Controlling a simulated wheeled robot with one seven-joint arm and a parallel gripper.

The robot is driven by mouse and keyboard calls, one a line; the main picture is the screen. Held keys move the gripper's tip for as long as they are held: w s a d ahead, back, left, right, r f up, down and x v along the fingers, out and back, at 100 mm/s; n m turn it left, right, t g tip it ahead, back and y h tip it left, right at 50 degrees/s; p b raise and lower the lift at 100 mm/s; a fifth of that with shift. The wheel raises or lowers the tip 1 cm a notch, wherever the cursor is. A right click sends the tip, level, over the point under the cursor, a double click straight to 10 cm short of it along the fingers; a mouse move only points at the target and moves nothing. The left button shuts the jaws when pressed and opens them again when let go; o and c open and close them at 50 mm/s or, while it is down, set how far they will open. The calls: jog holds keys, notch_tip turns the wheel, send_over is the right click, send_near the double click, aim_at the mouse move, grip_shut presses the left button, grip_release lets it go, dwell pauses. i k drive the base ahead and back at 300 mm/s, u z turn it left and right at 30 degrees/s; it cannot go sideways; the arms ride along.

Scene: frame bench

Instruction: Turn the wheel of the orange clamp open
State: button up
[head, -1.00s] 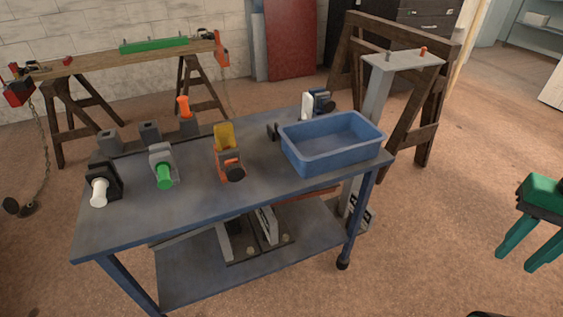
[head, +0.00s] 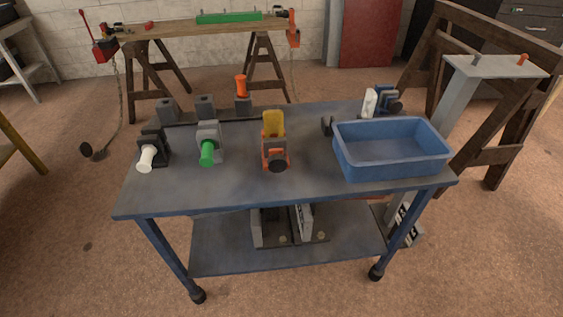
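An orange clamp (head: 274,157) stands on the grey bench top, near the middle. Its dark round wheel (head: 277,165) faces me at the front. A yellow block (head: 274,123) stands upright at the back of it. I cannot tell how tightly the jaws hold the block. Another orange clamp (head: 294,29) hangs at the right end of the wooden sawhorse beam, far from the bench. My gripper is not in view.
Clamps with a white handle (head: 147,157) and a green handle (head: 208,152) stand to the left. A blue bin (head: 390,165) stands at the right. An orange-topped piece (head: 241,86) is behind. The bench front (head: 235,190) is clear.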

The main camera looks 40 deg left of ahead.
aim_at(277, 163)
jog(key=u, duration=0.05)
jog(key=k, duration=1.55)
jog(key=u, duration=1.4)
jog(key=i, duration=1)
jog(key=z, duration=0.05)
